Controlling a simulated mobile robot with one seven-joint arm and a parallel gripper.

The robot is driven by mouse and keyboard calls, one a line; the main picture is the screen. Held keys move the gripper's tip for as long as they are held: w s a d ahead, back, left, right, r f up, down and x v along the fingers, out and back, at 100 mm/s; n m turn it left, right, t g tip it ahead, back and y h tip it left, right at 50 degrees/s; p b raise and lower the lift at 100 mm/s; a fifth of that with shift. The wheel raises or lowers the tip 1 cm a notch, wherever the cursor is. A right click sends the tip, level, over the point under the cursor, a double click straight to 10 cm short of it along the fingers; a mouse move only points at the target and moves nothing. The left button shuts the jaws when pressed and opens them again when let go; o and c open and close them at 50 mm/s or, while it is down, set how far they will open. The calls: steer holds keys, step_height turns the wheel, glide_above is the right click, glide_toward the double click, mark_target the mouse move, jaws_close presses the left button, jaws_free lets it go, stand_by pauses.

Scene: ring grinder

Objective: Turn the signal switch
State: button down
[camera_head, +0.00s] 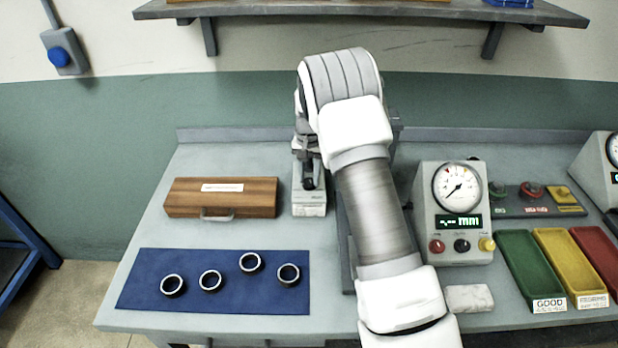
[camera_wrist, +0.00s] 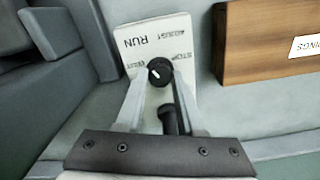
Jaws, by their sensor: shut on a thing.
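The signal switch is a black rotary knob (camera_wrist: 159,71) with a short white mark, on a white labelled plate (camera_wrist: 178,34). The mark seems to point to the lower left in the wrist view. RUN, STOP and ADJUST can be read on the plate; another label is partly hidden. My gripper (camera_wrist: 160,82) is shut on the knob, one finger on each side. A second black peg-like part (camera_wrist: 168,118) stands between the fingers, nearer the palm. In the head view the white switch box (camera_head: 309,207) stands on the bench below my gripper (camera_head: 308,165).
A wooden box (camera_head: 222,197) stands just left of the switch box. A blue mat (camera_head: 215,299) with several rings lies in front. A dial gauge unit (camera_head: 455,215), a button panel (camera_head: 537,199) and green, yellow and red trays (camera_head: 531,268) are on the right. A shelf (camera_head: 370,12) hangs above.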

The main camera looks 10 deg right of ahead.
mark_target(309, 180)
steer(key=shift+m, duration=0.7)
steer(key=c, duration=0.5)
jaws_free()
steer(key=shift+r, duration=8.75)
